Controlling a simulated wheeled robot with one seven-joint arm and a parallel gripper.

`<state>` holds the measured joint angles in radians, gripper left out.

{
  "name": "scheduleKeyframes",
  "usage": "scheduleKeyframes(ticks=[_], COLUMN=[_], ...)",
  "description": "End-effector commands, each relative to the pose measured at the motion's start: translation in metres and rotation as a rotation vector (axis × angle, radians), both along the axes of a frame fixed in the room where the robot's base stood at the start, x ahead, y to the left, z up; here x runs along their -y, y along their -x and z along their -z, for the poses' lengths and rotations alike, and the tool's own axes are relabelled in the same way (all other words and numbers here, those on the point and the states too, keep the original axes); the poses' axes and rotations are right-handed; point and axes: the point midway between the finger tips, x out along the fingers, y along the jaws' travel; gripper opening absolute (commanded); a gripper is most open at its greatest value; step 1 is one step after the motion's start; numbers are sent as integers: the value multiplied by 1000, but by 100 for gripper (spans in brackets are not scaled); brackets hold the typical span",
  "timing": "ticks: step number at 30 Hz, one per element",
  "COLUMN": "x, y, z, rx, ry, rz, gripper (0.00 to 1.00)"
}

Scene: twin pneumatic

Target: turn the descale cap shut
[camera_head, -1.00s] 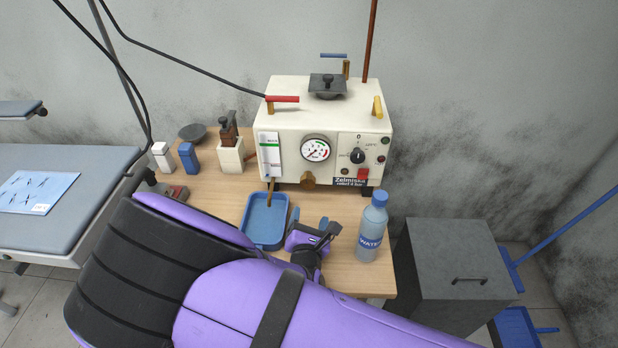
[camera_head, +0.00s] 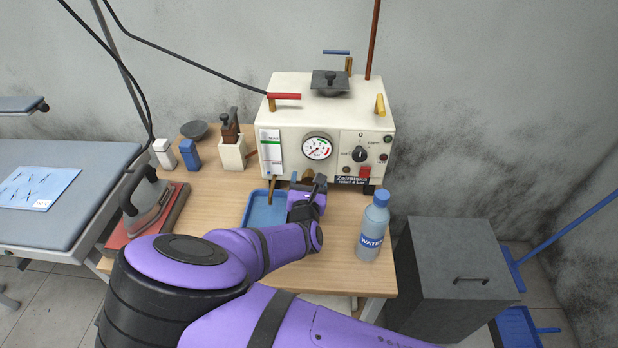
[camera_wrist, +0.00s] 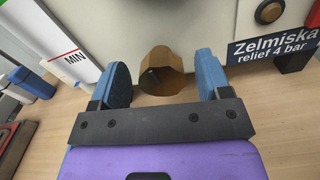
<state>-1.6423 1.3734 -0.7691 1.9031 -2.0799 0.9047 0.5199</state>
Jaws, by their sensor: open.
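The descale cap (camera_wrist: 161,72) is a brass, many-sided knob low on the front of the cream steam generator (camera_head: 290,119). In the wrist view it sits between the two blue finger pads of my gripper (camera_wrist: 165,82), a little beyond them, with a gap on each side. My gripper (camera_head: 308,184) is open, and its fingers point at the generator's front. In the head view the gripper covers part of the cap (camera_head: 308,175).
A blue tray (camera_head: 260,212) lies under the generator's front left, beside my arm. A water bottle (camera_head: 373,228) stands on the table's right side. An iron (camera_head: 150,200) stands at the left, and a cream holder (camera_head: 232,155) is behind. A grey cabinet (camera_head: 455,265) is at the right.

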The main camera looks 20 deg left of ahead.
Motion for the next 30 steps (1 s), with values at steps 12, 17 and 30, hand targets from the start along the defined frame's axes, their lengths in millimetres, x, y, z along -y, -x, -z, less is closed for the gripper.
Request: scheduleKeyframes(ticks=[12,17,30], x=[-3,-3,-2], y=[-13,-13,-14], z=[0,0,0], rx=[0,0,-21], ry=[0,0,-82], rz=[0,0,3], gripper=[71,48,22])
